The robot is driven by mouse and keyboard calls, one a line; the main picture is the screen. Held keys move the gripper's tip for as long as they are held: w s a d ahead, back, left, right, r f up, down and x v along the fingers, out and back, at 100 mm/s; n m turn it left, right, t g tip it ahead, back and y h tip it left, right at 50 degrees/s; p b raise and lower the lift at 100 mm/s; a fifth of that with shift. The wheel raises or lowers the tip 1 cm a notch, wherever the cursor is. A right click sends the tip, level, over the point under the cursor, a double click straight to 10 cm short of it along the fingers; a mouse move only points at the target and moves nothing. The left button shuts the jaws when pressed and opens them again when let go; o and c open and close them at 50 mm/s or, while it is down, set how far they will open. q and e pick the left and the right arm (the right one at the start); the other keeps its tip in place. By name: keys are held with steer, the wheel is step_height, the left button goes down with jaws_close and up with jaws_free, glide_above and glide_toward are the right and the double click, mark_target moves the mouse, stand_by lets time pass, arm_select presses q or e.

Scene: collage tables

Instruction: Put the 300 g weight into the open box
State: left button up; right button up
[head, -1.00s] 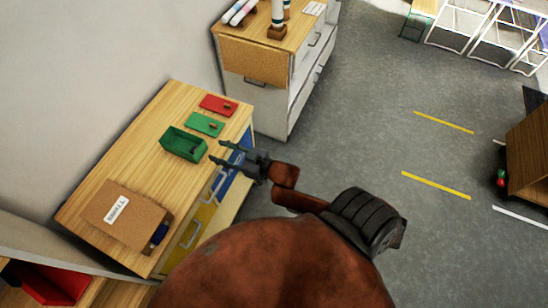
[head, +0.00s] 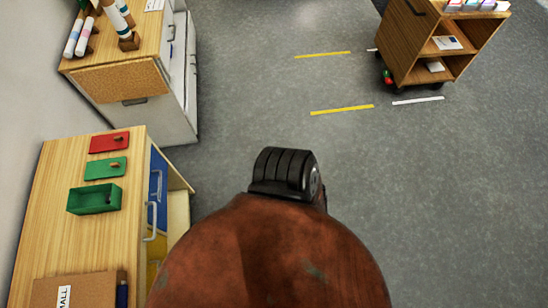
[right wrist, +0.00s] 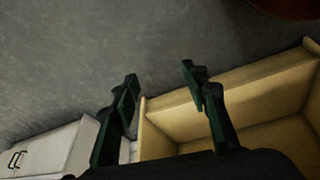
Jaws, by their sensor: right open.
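A green open-topped box (head: 95,199) stands on the wooden table top (head: 60,235) at the left of the head view. A flat green lid (head: 105,168) and a flat red lid (head: 109,143), each with a small knob, lie behind it. I see no 300 g weight in either view. My right gripper (right wrist: 160,78) is open and empty in the right wrist view. It hangs above a pale wooden open compartment (right wrist: 240,115), apart from it as far as I can tell. My left gripper is in neither view.
A cardboard-coloured box (head: 85,290) with a label lies at the table's near end. Beside the table an open pale drawer (head: 178,205) juts out. A white cabinet (head: 160,115) stands behind. A wooden cart (head: 440,45) is at back right. The grey floor between is clear.

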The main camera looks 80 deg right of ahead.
steer(key=s+a+f+g, duration=0.1)
steer(key=s+f, duration=0.1)
steer(key=s, duration=0.5)
steer(key=s+a+f+g, duration=0.2)
steer(key=s+f, duration=0.1)
steer(key=s, duration=0.5)
steer(key=shift+a, duration=0.2)
